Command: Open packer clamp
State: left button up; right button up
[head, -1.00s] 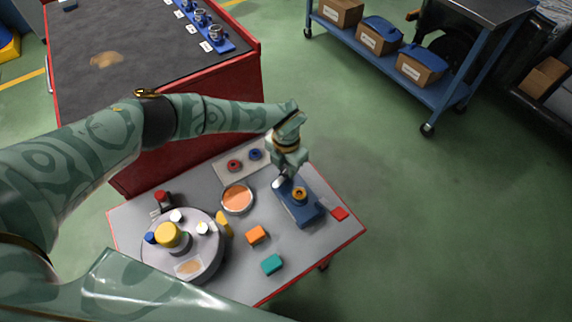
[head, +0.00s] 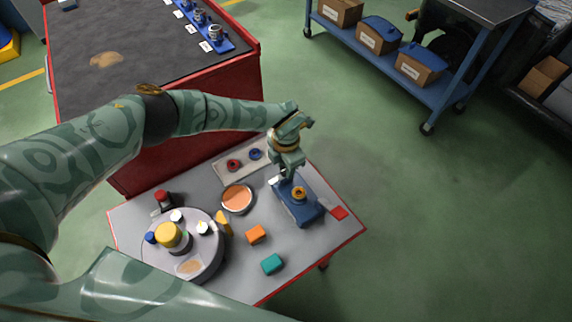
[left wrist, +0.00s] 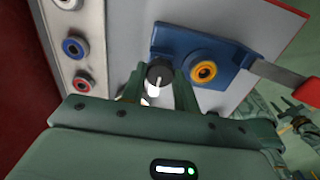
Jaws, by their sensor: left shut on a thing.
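The packer clamp is a blue block (head: 300,208) with a yellow-orange ring (head: 299,193) on top, on the small grey table. In the left wrist view the blue body (left wrist: 178,42) and the ring (left wrist: 204,71) show clearly. My left gripper (head: 284,177) points down at the far-left end of the clamp. Its fingers (left wrist: 157,88) are shut on a dark round knob (left wrist: 158,75) with a pale mark, beside the blue body. The lower part of the knob is partly hidden between the fingers. My right gripper is not in view.
The grey table (head: 205,278) also holds a round turntable (head: 205,265) with small jars, an orange dish (head: 238,198), an orange block (head: 256,235), a teal block (head: 272,264) and a red piece (head: 340,213). A plate with red and blue rings (head: 228,177) lies left of the gripper.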

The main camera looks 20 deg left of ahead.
pick_arm(q)
jog(key=o, duration=1)
notch_tip(320, 180, up, 16)
jog(key=p, duration=0.6)
jog(key=shift+r, duration=0.15)
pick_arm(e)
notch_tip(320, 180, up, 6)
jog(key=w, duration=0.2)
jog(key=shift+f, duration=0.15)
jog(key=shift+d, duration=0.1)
